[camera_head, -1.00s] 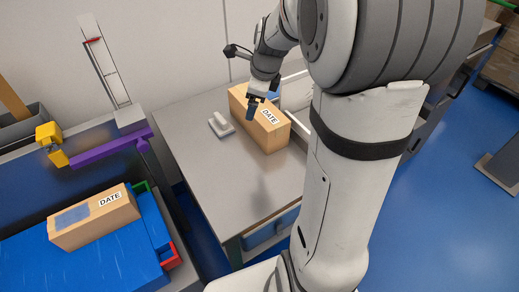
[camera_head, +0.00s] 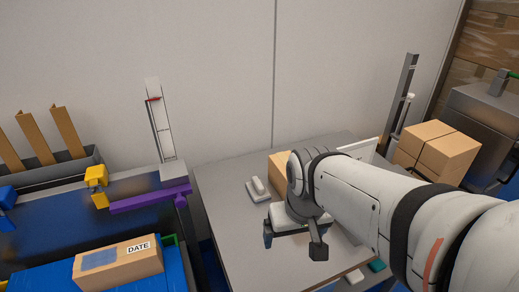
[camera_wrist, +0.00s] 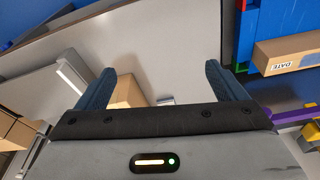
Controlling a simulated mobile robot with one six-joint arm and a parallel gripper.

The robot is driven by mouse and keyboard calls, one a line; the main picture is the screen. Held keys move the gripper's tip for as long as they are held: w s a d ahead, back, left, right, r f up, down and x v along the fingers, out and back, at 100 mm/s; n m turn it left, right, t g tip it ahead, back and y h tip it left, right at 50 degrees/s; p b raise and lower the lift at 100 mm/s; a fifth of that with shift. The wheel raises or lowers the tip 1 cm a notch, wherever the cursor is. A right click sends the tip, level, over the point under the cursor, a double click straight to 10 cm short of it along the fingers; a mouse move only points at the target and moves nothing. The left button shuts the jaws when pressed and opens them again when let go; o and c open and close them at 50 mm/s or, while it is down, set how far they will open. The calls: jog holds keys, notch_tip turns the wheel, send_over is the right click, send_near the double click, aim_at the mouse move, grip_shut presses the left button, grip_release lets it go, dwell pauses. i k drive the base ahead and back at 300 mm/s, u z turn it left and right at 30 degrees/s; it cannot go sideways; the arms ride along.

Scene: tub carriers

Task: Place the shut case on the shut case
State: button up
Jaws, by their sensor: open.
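One shut cardboard case with a DATE label and a blue patch (camera_head: 118,263) lies on the blue surface at lower left; it also shows at the right of the wrist view (camera_wrist: 290,48). Another shut cardboard case (camera_head: 280,165) is on the grey table, mostly hidden behind my arm; a piece of a cardboard case shows beside the left finger in the wrist view (camera_wrist: 128,92). My gripper (camera_head: 293,242) is open, over the table's front part, nearer than that case. Nothing is between its fingers (camera_wrist: 160,72).
The grey table (camera_head: 225,215) has a small white-grey object (camera_head: 258,189) beside the case. A taped carton (camera_head: 437,150) sits at right. The table's left part is clear.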

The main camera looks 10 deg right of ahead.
aim_at(115, 255)
jog(key=u, duration=1.15)
jog(key=k, duration=1.35)
jog(key=z, duration=1.1)
jog(key=i, duration=1.5)
jog(key=z, duration=0.05)
